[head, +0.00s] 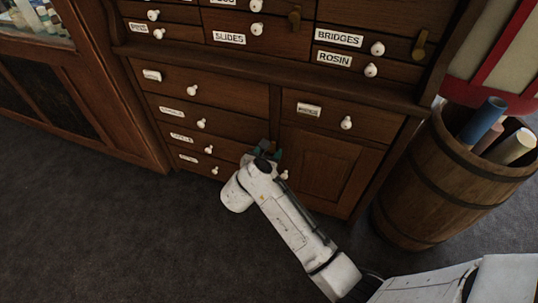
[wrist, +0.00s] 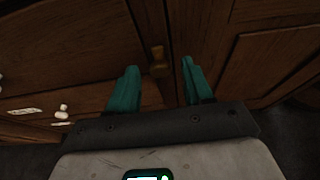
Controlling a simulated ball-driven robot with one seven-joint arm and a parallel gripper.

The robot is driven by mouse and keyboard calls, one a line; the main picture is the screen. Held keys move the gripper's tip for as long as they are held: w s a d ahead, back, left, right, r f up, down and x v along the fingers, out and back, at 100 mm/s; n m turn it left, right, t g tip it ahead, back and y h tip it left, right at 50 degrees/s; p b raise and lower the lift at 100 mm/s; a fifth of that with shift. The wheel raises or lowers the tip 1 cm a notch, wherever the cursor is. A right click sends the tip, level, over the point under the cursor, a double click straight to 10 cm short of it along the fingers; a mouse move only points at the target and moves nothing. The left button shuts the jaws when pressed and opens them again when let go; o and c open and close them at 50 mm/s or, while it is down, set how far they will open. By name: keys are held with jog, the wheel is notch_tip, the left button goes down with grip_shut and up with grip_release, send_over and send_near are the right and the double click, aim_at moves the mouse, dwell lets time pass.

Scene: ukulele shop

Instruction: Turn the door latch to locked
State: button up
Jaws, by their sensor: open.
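The small brass-coloured door latch (wrist: 158,62) is on the cabinet front, on the upright between the drawers and the panelled door. It stands roughly upright in the wrist view. The cabinet door (head: 325,168) is shut, at the lower right of the cabinet; its panel also shows in the wrist view (wrist: 284,66). My gripper (head: 266,148) is low at the cabinet front, by the door's left edge. In the wrist view its teal fingers (wrist: 157,82) are open, with the latch between and slightly beyond their tips. I cannot tell if they touch it. My gripper hides the latch in the head view.
Labelled drawers (head: 205,120) with white knobs fill the cabinet's left side. Other brass latches (head: 420,45) sit on the upper drawers. A wooden barrel (head: 440,190) with rolled tubes stands at the right. Grey carpet (head: 110,230) is clear at the left front.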

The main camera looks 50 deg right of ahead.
jog(key=shift+w+d, duration=0.1)
jog(key=shift+d, duration=0.2)
jog(key=shift+c, duration=0.4)
grip_shut()
